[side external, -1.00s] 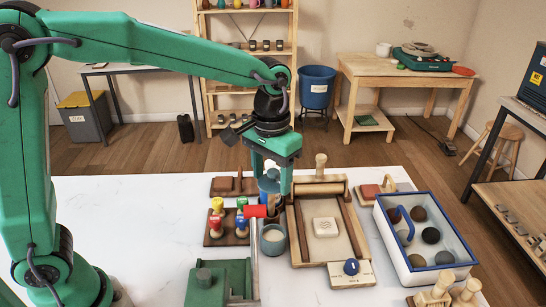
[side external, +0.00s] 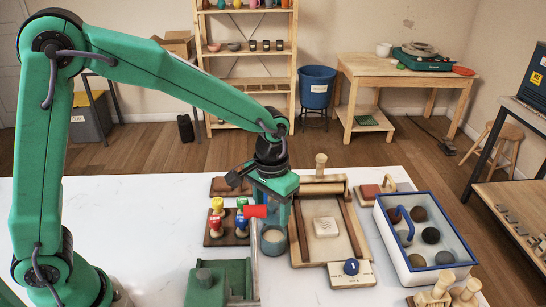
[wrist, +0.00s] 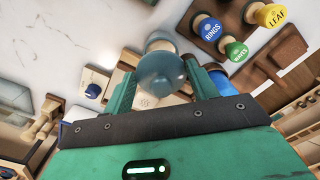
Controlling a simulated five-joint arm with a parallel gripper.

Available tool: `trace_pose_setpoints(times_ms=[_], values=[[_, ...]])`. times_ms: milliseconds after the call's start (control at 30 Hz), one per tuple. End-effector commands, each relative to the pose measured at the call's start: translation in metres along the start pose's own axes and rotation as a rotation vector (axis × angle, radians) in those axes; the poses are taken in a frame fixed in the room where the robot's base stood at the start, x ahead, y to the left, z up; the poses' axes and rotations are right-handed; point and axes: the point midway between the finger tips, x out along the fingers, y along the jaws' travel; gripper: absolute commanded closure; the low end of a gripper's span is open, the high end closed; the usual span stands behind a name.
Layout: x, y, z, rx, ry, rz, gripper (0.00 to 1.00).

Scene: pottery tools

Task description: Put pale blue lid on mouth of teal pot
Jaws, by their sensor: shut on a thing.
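The teal pot (side external: 273,246) stands upright on the white table, its pale round mouth facing up and uncovered. It also shows in the wrist view (wrist: 160,39), partly behind the lid. My gripper (side external: 277,212) points down just above and slightly behind the pot. In the wrist view it is shut on the pale blue lid (wrist: 163,72), which sits between the two fingers and overlaps the pot's near edge. The lid is apart from the mouth in the side view, where the fingers mostly hide it.
Colored stamps (side external: 217,226) stand on a board at left. A wooden tray (side external: 300,250) is close at right. A blue-rimmed bin (side external: 440,270) holds several balls.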

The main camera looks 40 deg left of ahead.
Motion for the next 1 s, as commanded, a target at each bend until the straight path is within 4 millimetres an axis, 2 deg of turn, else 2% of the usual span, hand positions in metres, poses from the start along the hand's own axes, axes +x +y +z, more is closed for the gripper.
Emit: trace_pose_setpoints(times_ms=[133, 467, 800, 1000], values=[[0.018, 0.000, 0.000, 0.000, -0.001, 0.000, 0.64], [0.026, 0.000, 0.000, 0.000, 0.000, 0.000, 0.64], [0.058, 0.000, 0.000, 0.000, 0.000, 0.000, 0.64], [0.060, 0.000, 0.000, 0.000, 0.001, 0.001, 0.64]])
